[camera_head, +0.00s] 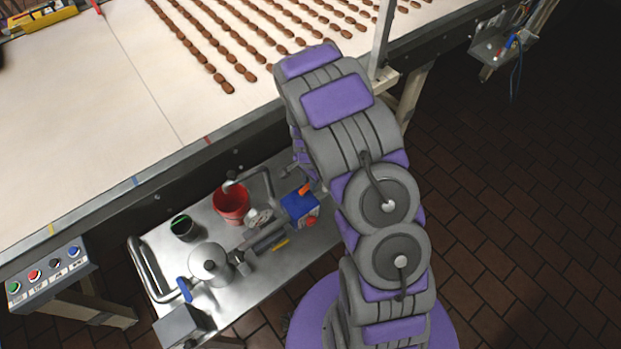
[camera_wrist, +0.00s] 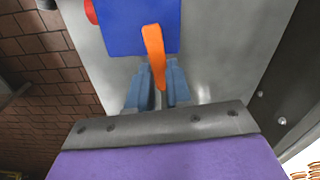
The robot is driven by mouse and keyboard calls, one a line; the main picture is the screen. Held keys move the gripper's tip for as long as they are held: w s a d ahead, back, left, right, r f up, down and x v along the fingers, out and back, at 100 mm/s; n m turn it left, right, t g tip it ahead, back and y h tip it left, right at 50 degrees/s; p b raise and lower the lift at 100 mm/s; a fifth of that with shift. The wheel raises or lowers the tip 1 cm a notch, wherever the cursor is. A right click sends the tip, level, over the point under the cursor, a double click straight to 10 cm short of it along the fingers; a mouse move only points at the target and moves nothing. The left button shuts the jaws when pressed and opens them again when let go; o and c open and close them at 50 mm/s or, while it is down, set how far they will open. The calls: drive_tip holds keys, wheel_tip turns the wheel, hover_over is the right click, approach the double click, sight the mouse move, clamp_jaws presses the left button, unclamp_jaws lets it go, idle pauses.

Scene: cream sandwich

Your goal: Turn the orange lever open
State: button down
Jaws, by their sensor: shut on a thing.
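The orange lever (camera_wrist: 154,50) sits on a blue box (camera_wrist: 120,28) in the wrist view, and its lower end lies between the two fingers of my gripper (camera_wrist: 158,84). My gripper is shut on the lever. In the head view the orange lever (camera_head: 306,188) shows as a small patch at the top of the blue box (camera_head: 298,206). My arm hides my fingers in the head view.
A steel cart (camera_head: 235,310) below the conveyor (camera_head: 90,90) holds the blue box, a red bucket (camera_head: 231,203), a dark cup (camera_head: 183,228) and a metal canister (camera_head: 209,264). A button panel (camera_head: 47,273) is at left. Tiled floor (camera_head: 520,220) is clear at right.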

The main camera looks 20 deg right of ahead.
drive_tip(key=c, duration=1)
unclamp_jaws()
drive_tip(key=shift+a, duration=0.1)
drive_tip(key=shift+c, duration=0.2)
wheel_tip(320, 180, up, 17)
drive_tip(key=shift+r+p, duration=0.15)
drive_tip(key=shift+p, duration=0.2)
drive_tip(key=s+a+r+n+b, duration=0.1)
drive_tip(key=s+n, duration=0.3)
drive_tip(key=s, duration=0.6)
drive_tip(key=s+a+r+n+g+b, duration=0.1)
drive_tip(key=s+a+r+n+b, duration=0.1)
drive_tip(key=s, duration=0.9)
drive_tip(key=s+a+r+n+b, duration=0.1)
drive_tip(key=s+r+n+b, duration=0.2)
drive_tip(key=s, duration=0.7)
drive_tip(key=n+b, duration=0.2)
drive_tip(key=n, duration=0.2)
drive_tip(key=shift+s+a+r+g, duration=0.15)
drive_tip(key=shift+s+r+g, duration=0.2)
drive_tip(key=shift+s+g, duration=0.05)
